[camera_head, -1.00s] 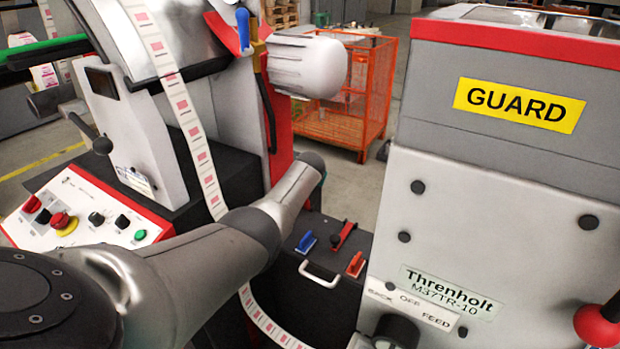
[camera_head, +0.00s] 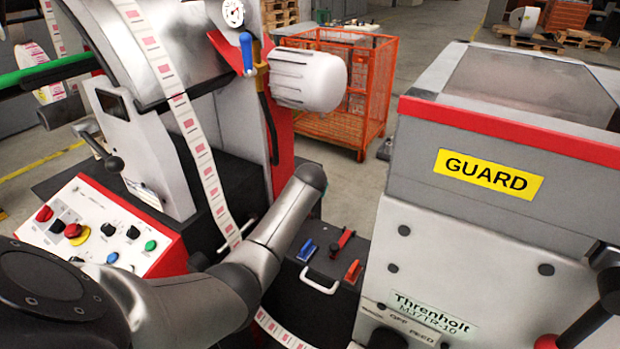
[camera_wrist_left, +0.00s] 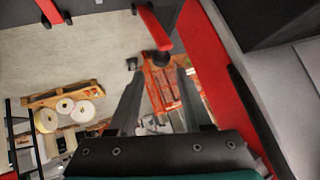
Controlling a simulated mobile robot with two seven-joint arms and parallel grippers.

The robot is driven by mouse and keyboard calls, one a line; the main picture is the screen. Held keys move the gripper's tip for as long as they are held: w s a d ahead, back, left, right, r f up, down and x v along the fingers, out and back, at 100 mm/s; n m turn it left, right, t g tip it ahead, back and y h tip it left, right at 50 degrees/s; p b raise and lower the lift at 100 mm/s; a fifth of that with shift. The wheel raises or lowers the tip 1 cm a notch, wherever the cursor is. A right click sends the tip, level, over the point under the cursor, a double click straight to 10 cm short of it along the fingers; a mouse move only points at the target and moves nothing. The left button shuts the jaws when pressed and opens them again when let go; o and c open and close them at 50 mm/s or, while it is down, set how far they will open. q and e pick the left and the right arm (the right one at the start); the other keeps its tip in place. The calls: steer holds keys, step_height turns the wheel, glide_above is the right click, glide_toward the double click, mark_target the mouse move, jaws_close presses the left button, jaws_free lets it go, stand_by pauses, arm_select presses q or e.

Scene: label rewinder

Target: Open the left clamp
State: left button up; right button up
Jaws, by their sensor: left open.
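My left arm reaches across the head view from the lower left; its gripper is hidden there. In the left wrist view my left gripper (camera_wrist_left: 158,100) is open, with its two dark fingers apart and nothing held between them. A red bar with a dark round end (camera_wrist_left: 153,27) lies just beyond the fingertips, apart from them. A second red bar (camera_wrist_left: 48,12) shows at the upper left edge. I cannot tell which of these is the left clamp. In the head view a black lever (camera_head: 105,150) sits on the grey upright. My right gripper is not in view.
A red machine panel (camera_wrist_left: 205,60) stands close to the right of the fingers. The control panel (camera_head: 100,225) is left of my arm. A black box with small tools (camera_head: 330,270) and the guard housing (camera_head: 500,170) are to the right. An orange cage (camera_head: 345,110) stands behind.

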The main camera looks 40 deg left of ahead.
arm_select(q)
steer(key=p+v, duration=0.2)
steer(key=v, duration=0.5)
stand_by(0.6)
